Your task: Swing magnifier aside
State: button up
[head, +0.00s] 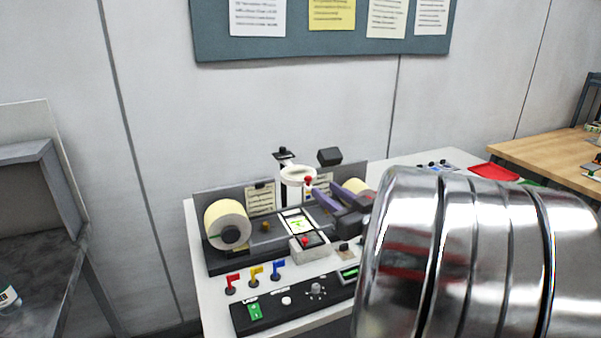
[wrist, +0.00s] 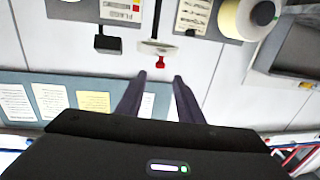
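The magnifier (head: 298,174) is a pale round head above the middle of the label machine, beside a dark-topped post. A red knob (head: 308,181) sits at its near edge. In the wrist view, which is upside down, the magnifier (wrist: 157,49) is edge-on with the red knob (wrist: 160,64) pointing down. My gripper (head: 323,189) is just right of the knob in the head view, partly hidden by my metallic arm. In the wrist view my gripper (wrist: 160,77) has its two dark purple fingers spread, with the knob just beyond the gap between the tips. Nothing is held.
A label roll (head: 227,222) stands at the machine's left. A black block (head: 329,156) rises behind, right of the magnifier. Red, yellow and blue levers and a control panel (head: 280,309) lie in front. A notice board (head: 320,50) hangs on the wall behind.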

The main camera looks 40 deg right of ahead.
aim_at(302, 177)
jog(key=w, duration=0.4)
jog(key=w+d, duration=0.1)
jog(key=w, duration=0.4)
jog(key=w+d, duration=0.1)
jog(key=w, duration=0.3)
jog(key=shift+w, duration=0.2)
jog(key=shift+c, duration=0.2)
grip_shut()
jog(key=shift+s+d, duration=0.1)
jog(key=shift+d, duration=0.2)
jog(key=shift+a, duration=0.1)
